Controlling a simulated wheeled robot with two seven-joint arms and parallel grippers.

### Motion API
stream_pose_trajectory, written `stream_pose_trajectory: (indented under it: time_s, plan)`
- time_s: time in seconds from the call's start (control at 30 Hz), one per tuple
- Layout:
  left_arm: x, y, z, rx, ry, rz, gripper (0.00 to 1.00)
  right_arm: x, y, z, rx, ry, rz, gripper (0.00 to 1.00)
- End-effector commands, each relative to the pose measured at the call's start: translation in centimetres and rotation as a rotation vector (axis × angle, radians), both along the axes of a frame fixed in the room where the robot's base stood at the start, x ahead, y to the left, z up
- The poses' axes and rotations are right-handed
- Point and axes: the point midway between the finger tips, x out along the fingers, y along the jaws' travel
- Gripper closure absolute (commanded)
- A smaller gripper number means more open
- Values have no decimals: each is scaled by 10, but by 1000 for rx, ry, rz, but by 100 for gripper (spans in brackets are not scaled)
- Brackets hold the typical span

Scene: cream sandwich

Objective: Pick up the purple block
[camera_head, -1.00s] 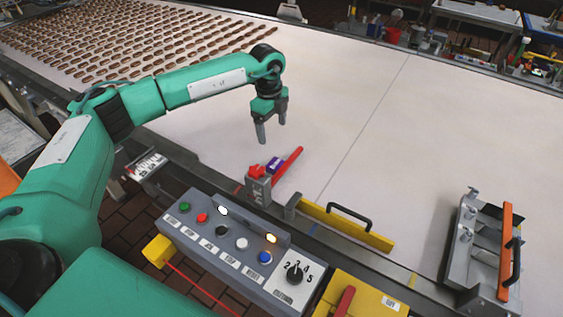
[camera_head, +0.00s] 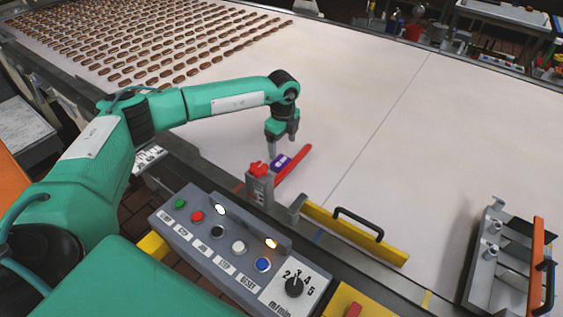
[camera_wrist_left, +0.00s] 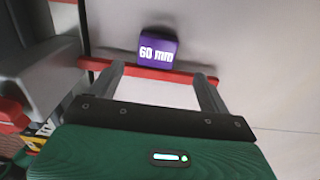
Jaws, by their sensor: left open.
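The purple block (camera_head: 281,160) lies on the white belt beside a red bar (camera_head: 292,167). In the left wrist view the block (camera_wrist_left: 158,48), marked "60 mm", is at the top middle, just past the red bar (camera_wrist_left: 150,72). My left gripper (camera_head: 272,156) points down close by the block, and its lower end partly overlaps the block's left side in the head view. In the wrist view its two fingers are spread apart with nothing between the tips (camera_wrist_left: 160,74) but the bar below or beyond. My right gripper is not in view.
A grey post with a red knob (camera_head: 258,169) stands close to the block on the near side. A yellow guide with a black handle (camera_head: 350,235) lies along the belt edge. A control box (camera_head: 225,240) is in front. The belt behind is clear; brown pieces lie far left.

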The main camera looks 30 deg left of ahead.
Motion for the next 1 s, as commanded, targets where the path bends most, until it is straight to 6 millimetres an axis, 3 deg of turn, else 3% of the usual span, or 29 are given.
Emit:
stream_pose_trajectory:
  time_s: [0.37, 0.6, 0.9, 0.93, 1.0]
  plan:
    - [-3, 2, -30, -1, 1, 0, 20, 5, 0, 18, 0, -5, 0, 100]
    - [-6, 5, -63, 0, 1, 1, 20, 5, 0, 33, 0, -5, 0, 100]
    - [-6, 5, -72, -1, -2, 0, 20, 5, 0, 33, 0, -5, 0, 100]
    - [-6, 5, -72, -1, -2, 0, 22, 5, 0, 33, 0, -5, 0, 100]
    - [-6, 5, -72, -1, -2, 0, 36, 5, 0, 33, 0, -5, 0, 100]
